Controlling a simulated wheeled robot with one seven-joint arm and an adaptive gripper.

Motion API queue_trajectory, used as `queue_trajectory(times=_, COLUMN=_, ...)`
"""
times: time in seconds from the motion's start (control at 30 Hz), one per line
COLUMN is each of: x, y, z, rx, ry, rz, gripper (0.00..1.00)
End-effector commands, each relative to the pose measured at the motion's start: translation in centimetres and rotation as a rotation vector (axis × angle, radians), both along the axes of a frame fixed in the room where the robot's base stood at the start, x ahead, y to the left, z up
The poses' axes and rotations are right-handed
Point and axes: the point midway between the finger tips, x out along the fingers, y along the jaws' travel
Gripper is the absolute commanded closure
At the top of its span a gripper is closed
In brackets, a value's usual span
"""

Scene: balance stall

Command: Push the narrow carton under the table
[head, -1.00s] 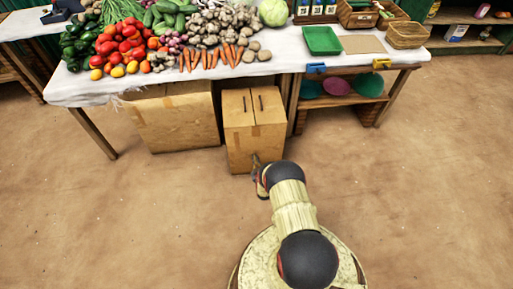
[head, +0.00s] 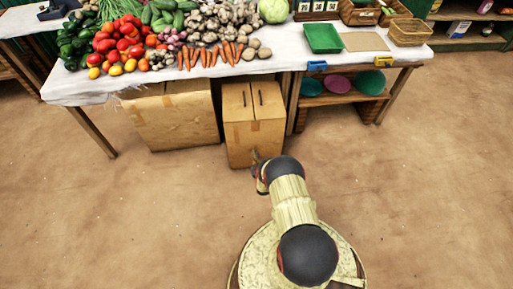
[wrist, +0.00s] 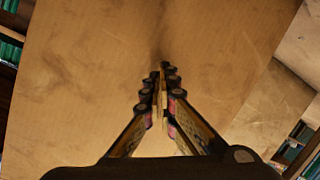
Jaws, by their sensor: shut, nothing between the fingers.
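The narrow carton (head: 253,138) stands upright on the floor, its back part under the table (head: 215,92) edge and its front sticking out a little. It has a tape strip and two dark slots on top. My gripper (head: 257,162) is at the carton's lower front face in the head view, partly hidden by my wrist. In the wrist view the carton's face (wrist: 95,75) fills most of the picture, and my gripper (wrist: 160,80) is shut and empty with its tips at that face. Whether they touch it is hard to tell.
A wide carton (head: 178,122) stands under the table to the left, with a gap between the two. A table leg (head: 293,103) and a low shelf with coloured plates (head: 338,84) are close on the right. The floor in front is clear.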

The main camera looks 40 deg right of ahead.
Motion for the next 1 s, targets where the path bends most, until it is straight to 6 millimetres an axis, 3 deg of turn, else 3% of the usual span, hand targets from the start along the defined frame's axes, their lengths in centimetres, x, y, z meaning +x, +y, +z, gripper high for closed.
queue_trajectory(times=0.5, x=-4.1, y=2.4, z=-0.1, rx=0.002, ry=0.004, rz=0.0, gripper=1.0)
queue_trajectory(times=1.0, x=-4.8, y=2.2, z=-0.1, rx=0.001, ry=0.003, rz=-0.007, gripper=1.0)
